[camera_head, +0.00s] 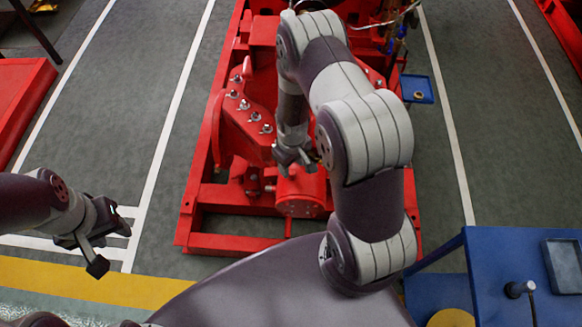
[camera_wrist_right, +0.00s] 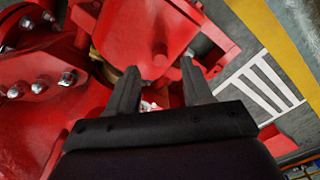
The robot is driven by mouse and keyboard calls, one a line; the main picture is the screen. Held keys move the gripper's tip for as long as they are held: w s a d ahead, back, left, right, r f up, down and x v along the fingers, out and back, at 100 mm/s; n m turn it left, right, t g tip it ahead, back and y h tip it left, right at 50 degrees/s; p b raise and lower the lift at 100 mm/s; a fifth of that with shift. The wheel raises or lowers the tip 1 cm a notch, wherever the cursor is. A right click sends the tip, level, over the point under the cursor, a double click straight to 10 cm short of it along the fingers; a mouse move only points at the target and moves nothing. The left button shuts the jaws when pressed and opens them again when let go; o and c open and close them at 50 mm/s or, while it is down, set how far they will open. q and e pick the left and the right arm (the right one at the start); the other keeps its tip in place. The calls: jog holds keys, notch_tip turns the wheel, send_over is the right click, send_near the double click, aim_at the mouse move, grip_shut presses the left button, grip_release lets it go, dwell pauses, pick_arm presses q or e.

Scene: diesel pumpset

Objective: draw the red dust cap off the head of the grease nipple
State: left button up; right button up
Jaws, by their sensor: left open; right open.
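My right gripper (camera_head: 295,160) hangs over the red pumpset (camera_head: 225,245), just above a red cylindrical housing (camera_head: 301,192). In the right wrist view my right gripper (camera_wrist_right: 160,67) is open, its two dark fingers pointing at red castings, with nothing clearly held between them. A small red knob-like piece (camera_wrist_right: 160,59) shows near the fingertips; I cannot tell whether it is the dust cap. The grease nipple cannot be made out. My left gripper (camera_head: 97,245) is open and empty over the floor at the left, away from the pumpset.
A row of studs with nuts (camera_head: 245,104) sits on the red casting left of my right gripper. A blue table (camera_head: 490,265) with a dark tray (camera_head: 563,265) stands at the lower right. A small blue tray (camera_head: 417,89) is beyond the pumpset's right side.

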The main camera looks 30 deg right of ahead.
aim_at(292, 173)
jog(key=shift+f, duration=1.75)
jog(key=c, duration=0.9)
